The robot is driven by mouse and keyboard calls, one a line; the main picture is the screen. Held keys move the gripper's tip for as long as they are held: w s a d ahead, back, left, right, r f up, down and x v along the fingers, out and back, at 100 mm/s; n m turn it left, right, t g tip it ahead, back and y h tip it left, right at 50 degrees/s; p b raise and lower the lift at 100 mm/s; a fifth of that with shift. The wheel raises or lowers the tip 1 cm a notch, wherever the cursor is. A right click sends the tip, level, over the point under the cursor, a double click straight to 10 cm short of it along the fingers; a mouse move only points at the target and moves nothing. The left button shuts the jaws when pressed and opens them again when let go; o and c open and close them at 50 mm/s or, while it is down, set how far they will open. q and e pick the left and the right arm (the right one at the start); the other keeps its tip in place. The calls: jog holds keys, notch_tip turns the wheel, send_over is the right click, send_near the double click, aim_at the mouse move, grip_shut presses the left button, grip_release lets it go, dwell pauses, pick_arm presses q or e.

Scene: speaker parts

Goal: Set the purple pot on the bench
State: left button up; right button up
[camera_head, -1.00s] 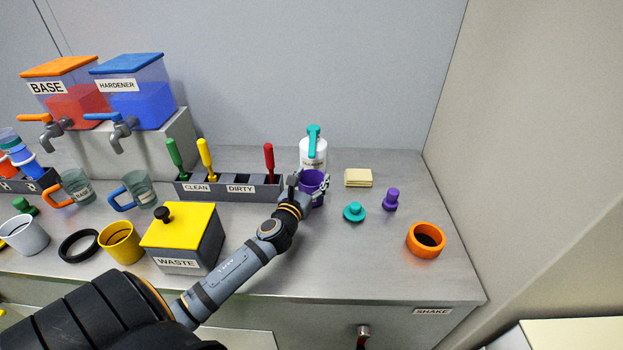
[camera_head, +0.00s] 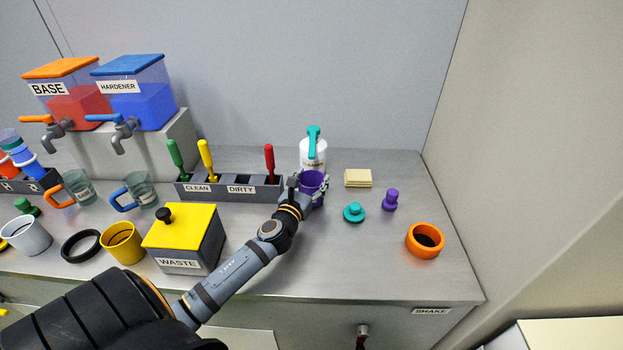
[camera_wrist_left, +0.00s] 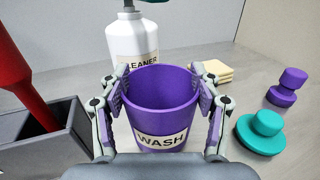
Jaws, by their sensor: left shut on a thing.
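The purple pot (camera_head: 312,186) is upright on or just above the grey metal bench (camera_head: 350,260); I cannot tell whether its base touches. In the left wrist view the purple pot (camera_wrist_left: 160,105) carries a WASH label and looks empty inside. My left gripper (camera_head: 308,190) is shut on the pot, with one finger on each side of it, as the left wrist view also shows (camera_wrist_left: 162,100). My right gripper is not in view.
The white cleaner bottle (camera_head: 313,152) stands right behind the pot. The CLEAN/DIRTY holder (camera_head: 230,190) is to the left. The front right of the bench is clear.

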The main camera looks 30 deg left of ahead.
pick_arm(q)
jog(key=shift+f, duration=0.35)
jog(key=o, duration=1.2)
jog(key=v, duration=1.1)
jog(key=shift+s, duration=0.3)
jog(key=shift+s+d, duration=0.1)
jog(key=shift+s, duration=0.1)
